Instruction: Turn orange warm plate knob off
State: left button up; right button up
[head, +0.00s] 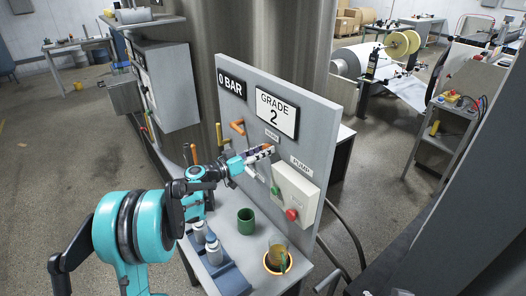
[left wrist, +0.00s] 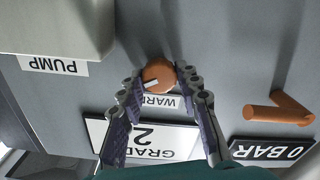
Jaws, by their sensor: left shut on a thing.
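The round orange warm plate knob (left wrist: 158,76) is on the grey panel (head: 307,110), beside a label that reads "WARM" in part. It has a pale pointer mark on its face. My left gripper (head: 264,152) is at the panel, with its fingertips on either side of the knob. It is shut on the knob. The left wrist view is upside down and shows both purple-grey fingers of the gripper (left wrist: 160,80) reaching to the knob. In the head view the fingers hide most of the knob. My right gripper is not in view.
An orange lever handle (head: 238,127) sits left of the knob. "0 BAR" (head: 232,84) and "GRADE 2" (head: 276,113) signs are above. The pump box (head: 296,190) with green and red buttons is to the right.

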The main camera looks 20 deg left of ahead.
pick_arm(q)
jog(key=shift+n, duration=0.3)
jog(key=n+b, duration=0.1)
jog(key=n, duration=1)
jog(key=shift+f, duration=0.1)
jog(key=shift+n, duration=0.3)
jog(key=o, duration=1.2)
jog(key=shift+w+a, duration=0.1)
jog(key=shift+c, duration=0.2)
